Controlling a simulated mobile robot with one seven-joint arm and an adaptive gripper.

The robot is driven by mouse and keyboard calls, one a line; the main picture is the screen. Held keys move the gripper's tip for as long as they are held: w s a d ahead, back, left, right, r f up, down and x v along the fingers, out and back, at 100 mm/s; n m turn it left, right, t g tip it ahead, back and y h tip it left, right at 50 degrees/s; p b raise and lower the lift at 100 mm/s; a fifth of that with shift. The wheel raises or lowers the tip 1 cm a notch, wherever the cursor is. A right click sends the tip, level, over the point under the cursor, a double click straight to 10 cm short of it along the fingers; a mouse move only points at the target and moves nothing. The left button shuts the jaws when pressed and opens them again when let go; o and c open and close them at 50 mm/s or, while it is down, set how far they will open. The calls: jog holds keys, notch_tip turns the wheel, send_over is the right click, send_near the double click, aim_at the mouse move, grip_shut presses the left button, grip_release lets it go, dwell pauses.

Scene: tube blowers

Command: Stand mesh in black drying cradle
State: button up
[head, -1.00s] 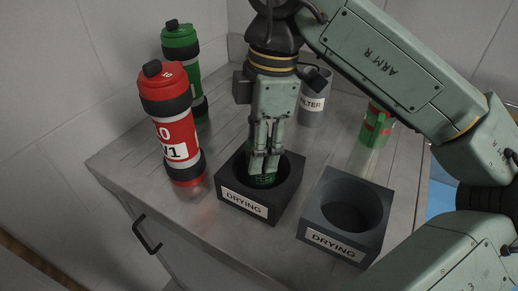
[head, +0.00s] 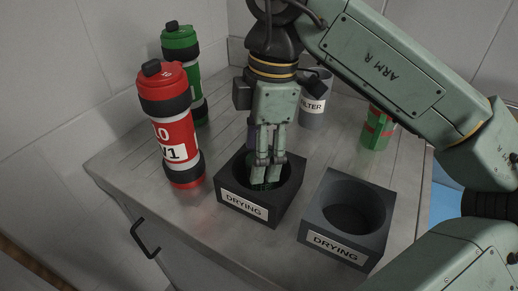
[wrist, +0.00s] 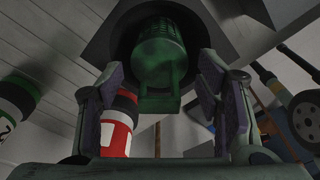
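The green mesh (wrist: 158,52) is a perforated basket with a flat handle. It sits inside the round opening of the black drying cradle (head: 243,207), the left of two cradles; only a little green shows in the head view. The mesh looks roughly upright, but its base is hidden. My gripper (head: 266,178) points down into this cradle. In the wrist view its fingers stand on both sides of the mesh handle, with a visible gap on each side, so it is open around the handle.
A dark grey drying cradle (head: 318,246) stands close on the right. A red bottle (head: 175,125) stands to the left, with a green bottle (head: 180,42) behind it. A filter container (head: 312,107) and a green-red object (head: 377,130) stand behind.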

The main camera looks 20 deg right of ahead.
dwell(0.3)
jog(key=shift+d+r+p, duration=0.25)
jog(key=shift+r+p, duration=1.15)
jog(key=shift+r, duration=0.8)
jog(key=shift+d+r+p, duration=0.25)
jog(key=shift+r+p, duration=1.15)
jog(key=shift+r, duration=0.75)
jog(key=shift+d+r+p, duration=0.25)
jog(key=shift+r+p, duration=1.15)
jog(key=shift+r, duration=0.8)
